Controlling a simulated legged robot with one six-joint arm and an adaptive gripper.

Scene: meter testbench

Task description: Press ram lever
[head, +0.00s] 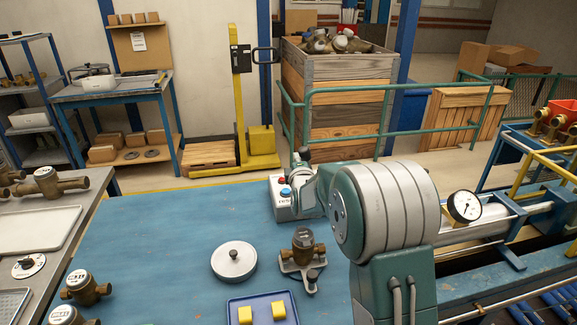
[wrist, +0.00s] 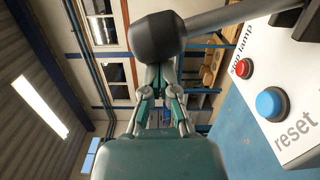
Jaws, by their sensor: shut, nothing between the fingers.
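The ram lever shows in the wrist view as a thick grey rod with a black rounded knob (wrist: 158,38). The rod reaches in from the upper right, above the white control box (wrist: 290,110). My gripper (wrist: 160,72) points at the knob, its two fingers drawn together and empty. The knob overlaps the fingertips in this view, and I cannot tell whether they touch. In the head view the control box (head: 284,207) stands at the far right of the blue bench top, and my arm hides part of it and most of the lever area.
On the blue bench (head: 150,240) are a round lid (head: 234,262), a brass meter (head: 303,245) and a blue tray (head: 262,308). A pressure gauge (head: 464,206) is at right.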

